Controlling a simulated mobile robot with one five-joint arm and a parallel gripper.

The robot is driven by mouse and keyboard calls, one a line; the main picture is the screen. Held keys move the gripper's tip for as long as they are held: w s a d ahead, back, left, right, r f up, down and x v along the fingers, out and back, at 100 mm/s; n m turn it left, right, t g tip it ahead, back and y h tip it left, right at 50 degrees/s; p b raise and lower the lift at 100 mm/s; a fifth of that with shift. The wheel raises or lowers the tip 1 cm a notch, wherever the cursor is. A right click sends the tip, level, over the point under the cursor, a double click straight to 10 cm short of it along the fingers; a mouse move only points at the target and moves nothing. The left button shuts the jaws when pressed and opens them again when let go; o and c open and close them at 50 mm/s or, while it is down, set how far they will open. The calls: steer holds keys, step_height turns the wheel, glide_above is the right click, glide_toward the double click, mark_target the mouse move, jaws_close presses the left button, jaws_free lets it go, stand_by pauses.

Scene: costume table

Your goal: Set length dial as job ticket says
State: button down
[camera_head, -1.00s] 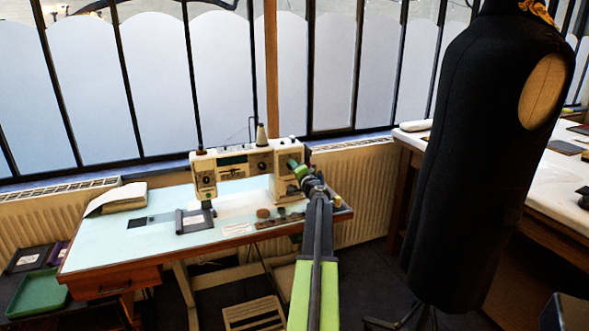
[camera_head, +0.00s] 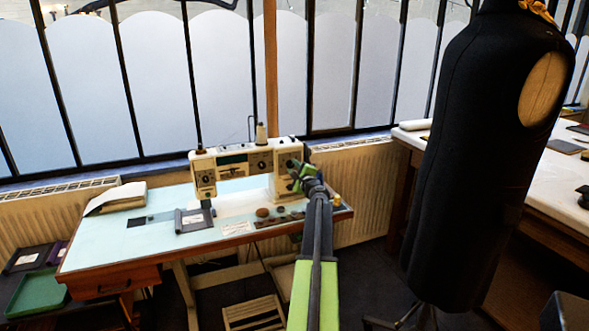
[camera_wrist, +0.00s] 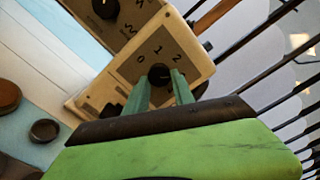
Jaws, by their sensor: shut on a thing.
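The sewing machine (camera_head: 204,172) stands on the pale blue table. In the wrist view, its cream end panel (camera_wrist: 190,50) is tilted and bears the numbers 0, 1 and 2 around a black dial knob (camera_wrist: 159,74). My gripper (camera_wrist: 160,80) has its two green fingers on either side of this knob and is shut on it. The fingers hide the knob's lower part, and I cannot tell its exact setting. In the head view, my gripper (camera_head: 297,174) is at the machine's right end. A white paper slip (camera_head: 237,228) lies at the table's front; its writing is too small to read.
A second dial (camera_wrist: 105,8) sits further along the machine. Small round things (camera_head: 263,212) lie on the table in front of the machine. A black dress form (camera_head: 470,170) stands close to the right of my arm. A green tray (camera_head: 38,293) is at lower left.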

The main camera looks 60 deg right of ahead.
steer(key=shift+s+f+m, duration=0.15)
steer(key=shift+m, duration=0.55)
steer(key=c, duration=1.1)
jaws_free()
steer(key=v, duration=1.7)
steer(key=shift+a, duration=0.2)
